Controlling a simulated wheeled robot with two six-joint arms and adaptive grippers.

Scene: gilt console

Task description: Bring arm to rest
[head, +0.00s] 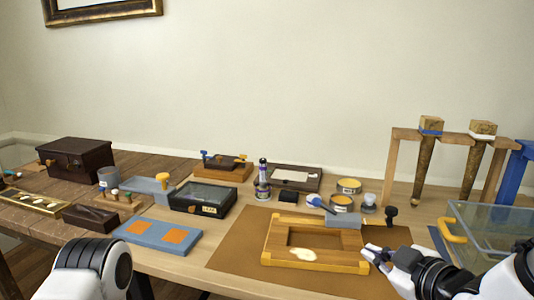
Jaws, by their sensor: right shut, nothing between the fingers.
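My right gripper (372,254) is at the lower right, with its fingertips beside the right end of a wooden frame (284,254). It is shut and nothing shows in it. Whether the fingertips touch the frame or hover over it, I cannot tell. The frame lies flat on a brown mat (228,252) and has a pale patch on its front bar. My left arm shows only as a white and black link at the lower left; its gripper is out of the picture.
A clear bin (490,226) with a yellow handle stands at the right, close to my right arm. Behind the frame are tins (348,186) and a grey block (343,221). A blue board (158,236) and a dark glass-topped case (202,197) lie left of the mat.

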